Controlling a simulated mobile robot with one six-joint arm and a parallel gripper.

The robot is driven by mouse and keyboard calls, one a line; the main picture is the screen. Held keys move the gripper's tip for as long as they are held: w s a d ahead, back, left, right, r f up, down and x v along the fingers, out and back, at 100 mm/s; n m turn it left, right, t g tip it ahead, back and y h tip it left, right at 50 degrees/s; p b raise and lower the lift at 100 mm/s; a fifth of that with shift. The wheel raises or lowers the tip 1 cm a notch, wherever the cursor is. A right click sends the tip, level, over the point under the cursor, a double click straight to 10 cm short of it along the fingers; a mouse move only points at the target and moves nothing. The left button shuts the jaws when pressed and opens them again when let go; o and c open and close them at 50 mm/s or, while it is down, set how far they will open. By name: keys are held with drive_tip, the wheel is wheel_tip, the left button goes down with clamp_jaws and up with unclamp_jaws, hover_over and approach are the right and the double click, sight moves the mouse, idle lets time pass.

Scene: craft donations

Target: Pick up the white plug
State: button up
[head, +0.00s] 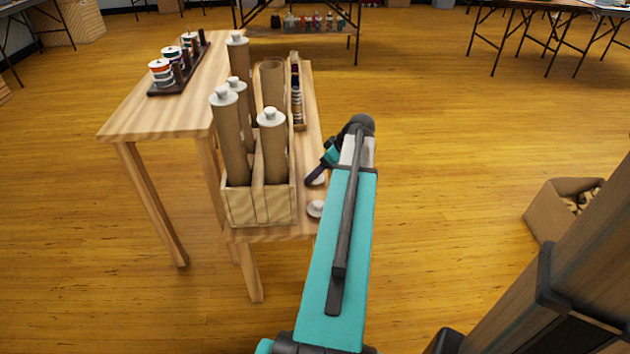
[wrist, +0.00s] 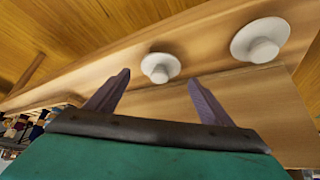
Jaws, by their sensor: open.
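Two white plugs lie on the wooden table (head: 306,78), each a round disc with a short knob. The farther plug (head: 319,181) is partly covered by my gripper in the head view; it appears to be the left plug (wrist: 160,67) in the wrist view. The nearer plug (head: 316,209) is clear of the gripper and appears as the right plug (wrist: 262,40) in the wrist view. My gripper (wrist: 159,76) is open and empty. In the wrist view its fingertips frame the left plug, but I cannot tell the remaining gap.
A wooden crate (head: 260,208) with tall brown tubes (head: 231,135) capped in white stands left of the plugs. A dark tray of spools (head: 180,63) is farther left. A cardboard box (head: 548,212) sits on the floor at right.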

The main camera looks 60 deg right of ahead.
drive_tip(key=shift+b+x, duration=0.3)
drive_tip(key=shift+x, duration=1.3)
drive_tip(key=c, duration=1.1)
